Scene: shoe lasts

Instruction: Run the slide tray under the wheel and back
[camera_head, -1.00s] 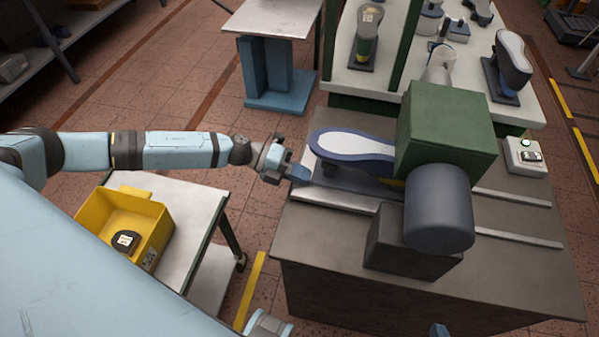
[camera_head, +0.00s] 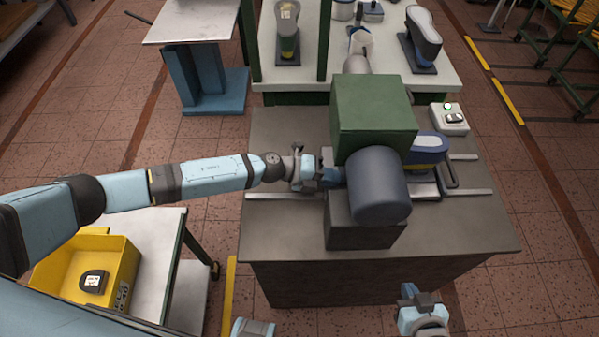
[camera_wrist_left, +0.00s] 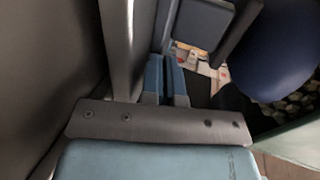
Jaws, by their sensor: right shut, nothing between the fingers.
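The slide tray (camera_head: 427,190) lies on the bench rails, mostly to the right of the wheel, and carries a shoe last with a blue-and-white sole (camera_head: 428,147). A dark handle (camera_head: 452,176) stands at its right end. Its left end is hidden behind the grey wheel (camera_head: 379,186) and its green housing (camera_head: 372,111). My left gripper (camera_head: 332,176) is at the wheel's left side, its fingers close together at the tray's hidden end. These blue fingers (camera_wrist_left: 166,78) also show in the left wrist view. My right gripper (camera_head: 409,291) is shut and empty in front of the bench.
A dark block (camera_head: 360,235) stands below the wheel. A switch box with a green light (camera_head: 449,117) sits at the bench's right. A yellow bin (camera_head: 115,265) stands on a side table at left. A table with lasts (camera_head: 470,88) is behind.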

